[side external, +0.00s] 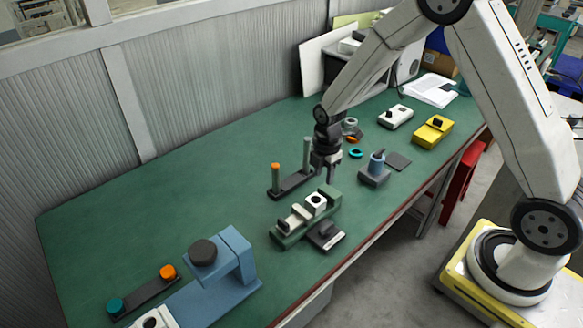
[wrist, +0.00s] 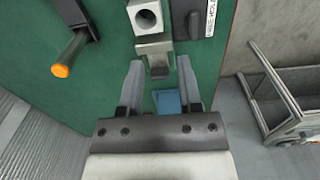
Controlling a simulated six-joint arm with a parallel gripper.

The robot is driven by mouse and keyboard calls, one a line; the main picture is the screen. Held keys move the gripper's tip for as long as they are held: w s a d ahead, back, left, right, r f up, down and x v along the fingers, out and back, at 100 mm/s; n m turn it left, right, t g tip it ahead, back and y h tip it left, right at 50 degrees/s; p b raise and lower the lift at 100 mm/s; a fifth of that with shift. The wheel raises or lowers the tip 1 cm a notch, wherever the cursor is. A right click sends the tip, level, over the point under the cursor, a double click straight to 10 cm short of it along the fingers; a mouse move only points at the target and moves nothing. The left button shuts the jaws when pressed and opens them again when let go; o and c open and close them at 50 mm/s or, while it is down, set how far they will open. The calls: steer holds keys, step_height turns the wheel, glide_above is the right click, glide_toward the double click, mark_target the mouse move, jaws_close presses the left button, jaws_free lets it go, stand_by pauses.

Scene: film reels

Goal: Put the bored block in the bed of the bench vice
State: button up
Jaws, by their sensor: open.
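The bored block (side external: 316,202) is white with a dark round hole in its top. In the side view it sits in the green bench vice (side external: 292,234), between the jaws. In the wrist view the block (wrist: 146,15) shows at the top edge, beside a grey metal part of the vice (wrist: 153,46). How deep it sits cannot be told. My gripper (side external: 326,178) is just behind the vice in the side view, above the table, pointing down. In the wrist view my gripper (wrist: 160,65) has its two fingers apart, with nothing held between them.
A rack with two upright posts (side external: 290,188), one orange-tipped, stands close left of my gripper. A grey-blue block with a cylinder (side external: 375,172) stands to the right. A labelled dark plate (side external: 326,237) lies before the vice. The table's left middle is clear.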

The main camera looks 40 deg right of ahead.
steer(key=s+a+r+m+t, duration=0.2)
steer(key=s+r+m, duration=0.8)
steer(key=s+m, duration=0.4)
steer(key=m, duration=0.3)
steer(key=shift+s+a+r+m+t, duration=0.3)
steer(key=shift+s+a, duration=0.05)
steer(key=shift+s, duration=0.05)
